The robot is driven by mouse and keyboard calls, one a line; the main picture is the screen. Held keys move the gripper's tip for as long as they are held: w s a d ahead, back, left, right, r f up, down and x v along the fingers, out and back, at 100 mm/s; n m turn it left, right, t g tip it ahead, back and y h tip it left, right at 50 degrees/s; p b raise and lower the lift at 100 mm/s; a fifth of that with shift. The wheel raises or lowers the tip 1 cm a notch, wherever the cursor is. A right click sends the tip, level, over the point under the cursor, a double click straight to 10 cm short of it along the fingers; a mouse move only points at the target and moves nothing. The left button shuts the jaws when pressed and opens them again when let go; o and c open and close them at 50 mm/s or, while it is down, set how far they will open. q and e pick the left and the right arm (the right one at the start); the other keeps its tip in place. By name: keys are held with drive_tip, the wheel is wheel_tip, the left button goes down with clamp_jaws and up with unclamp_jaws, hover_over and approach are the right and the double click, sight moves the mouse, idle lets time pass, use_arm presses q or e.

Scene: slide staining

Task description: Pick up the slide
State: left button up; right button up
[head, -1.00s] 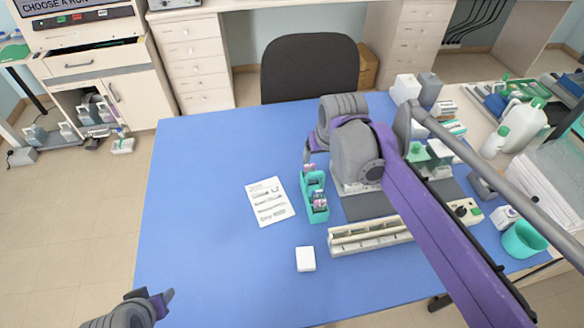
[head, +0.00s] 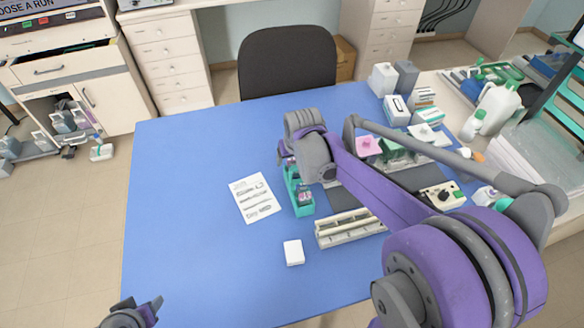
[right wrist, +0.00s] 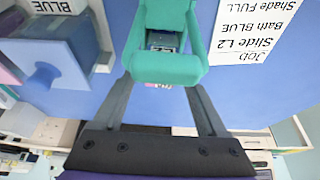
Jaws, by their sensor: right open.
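The teal slide holder (head: 302,204) stands on the blue table, partly hidden by my right gripper (head: 288,160) at its far end. In the right wrist view the holder (right wrist: 165,66) lies between the two fingers of my right gripper (right wrist: 165,88), which is open with nothing clamped. Inside the holder a slide with a small printed label (right wrist: 163,42) shows; the rest of it is hidden by the holder's walls. My left gripper (head: 143,305) is at the lower left edge, away from the holder; its jaw opening is unclear.
A printed sheet (head: 254,198) lies left of the holder. A white block (head: 293,252) and a long cream rack (head: 348,229) lie nearer. A blue bath (right wrist: 55,60) labelled BLUE is close to my right gripper. Bottles and boxes crowd the right; the table's left is clear.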

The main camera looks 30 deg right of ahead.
drive_tip(key=shift+c, duration=0.2)
clamp_jaws()
idle(0.4)
